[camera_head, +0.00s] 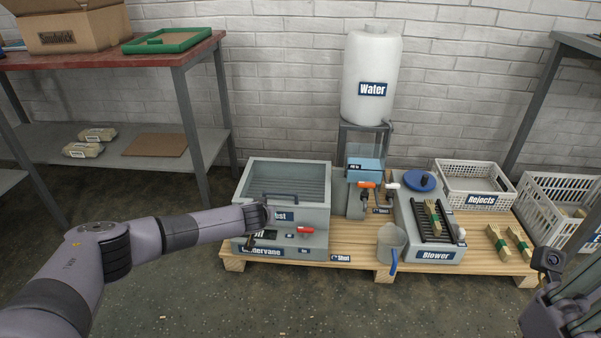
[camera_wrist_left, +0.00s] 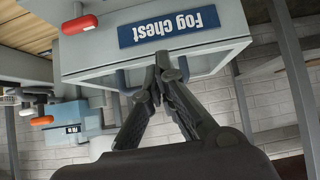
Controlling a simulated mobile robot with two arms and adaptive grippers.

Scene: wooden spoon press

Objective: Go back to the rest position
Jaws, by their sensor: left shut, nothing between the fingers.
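My left gripper (camera_head: 252,239) is in front of the grey fog chest (camera_head: 322,196) on the pallet, beside its label plate, and partly hides it. In the left wrist view, my left gripper (camera_wrist_left: 163,62) is shut and empty. Its fingertips are in front of the chest, which shows upside down with its blue "Fog chest" label (camera_wrist_left: 168,26). I cannot tell whether the fingertips touch the chest. Part of my right arm shows at the right edge of the head view, but its fingers do not show.
The wooden pallet (camera_head: 340,250) also holds a water tank (camera_head: 371,65), a blower (camera_head: 440,242), a grey jug (camera_head: 391,245), a rejects crate (camera_head: 450,178) and wooden bundles (camera_head: 497,242). A red-topped bench (camera_head: 100,57) stands at left. The floor in front is clear.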

